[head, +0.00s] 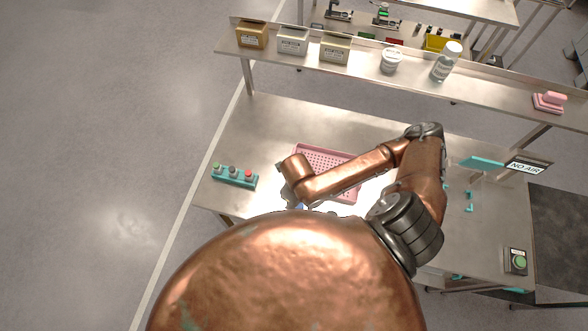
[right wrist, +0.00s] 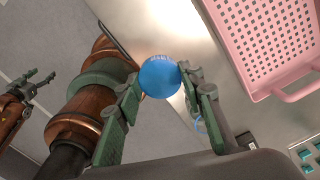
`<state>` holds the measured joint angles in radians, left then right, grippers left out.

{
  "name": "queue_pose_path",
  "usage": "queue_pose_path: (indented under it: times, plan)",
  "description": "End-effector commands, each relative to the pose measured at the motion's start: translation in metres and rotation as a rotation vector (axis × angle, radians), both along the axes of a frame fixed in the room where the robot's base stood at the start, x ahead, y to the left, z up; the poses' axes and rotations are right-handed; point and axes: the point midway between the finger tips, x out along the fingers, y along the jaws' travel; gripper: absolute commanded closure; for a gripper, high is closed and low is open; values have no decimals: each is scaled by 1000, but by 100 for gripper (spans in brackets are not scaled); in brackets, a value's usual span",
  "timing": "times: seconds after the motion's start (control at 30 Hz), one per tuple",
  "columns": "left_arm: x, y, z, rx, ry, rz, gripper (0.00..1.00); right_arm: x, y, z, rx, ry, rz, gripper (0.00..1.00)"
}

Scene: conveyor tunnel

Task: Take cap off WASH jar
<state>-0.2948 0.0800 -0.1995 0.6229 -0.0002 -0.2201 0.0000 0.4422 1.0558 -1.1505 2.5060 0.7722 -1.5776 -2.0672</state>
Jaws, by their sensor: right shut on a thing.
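A round blue cap (right wrist: 168,76) sits between the fingertips of my right gripper (right wrist: 160,78) in the right wrist view. Both fingers touch its sides, and the gripper is shut on it. Faint marks show on the cap's top, too small to read. I cannot tell whether a jar body is under it. In the head view, my right gripper (head: 292,194) is over the table's front edge, left of the pink tray, partly hidden by my arm and body. My left gripper (right wrist: 32,88) shows small at the left of the right wrist view; its opening is unclear.
A pink perforated tray (head: 352,190) lies on the steel table (head: 262,125). A teal rack (head: 235,177) with several small capped items is left of it. The shelf holds boxes, a white tub (head: 392,60) and a bottle (head: 446,62). The table's back left is clear.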

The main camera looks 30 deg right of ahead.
Motion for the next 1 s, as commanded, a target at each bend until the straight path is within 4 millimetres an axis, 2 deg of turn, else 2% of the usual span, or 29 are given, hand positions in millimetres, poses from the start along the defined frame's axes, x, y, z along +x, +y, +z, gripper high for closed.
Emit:
queue_pose_path:
  times: [0.07, 0.17, 0.4, 0.57, 0.8, 1.0]
  plan:
    - [-1, -1, 2, -1, 1, 0, 40, -2, -1, 1, 0, 1, 37, 94]
    - [-3, -1, -8, -1, 3, 1, 40, 2, -1, -4, 1, -2, 54, 94]
    - [-16, 0, -48, 0, 19, 3, 40, 25, 3, -19, 2, -3, 50, 94]
    - [-16, 0, -71, 0, 21, 2, 40, 40, 7, -25, 1, -3, 52, 94]
    - [-8, -1, -55, -1, 10, 1, 40, 89, 18, -39, 0, 1, 48, 94]
    - [-5, -1, -52, -1, 6, 1, 40, 115, 24, -76, 1, 3, 49, 94]
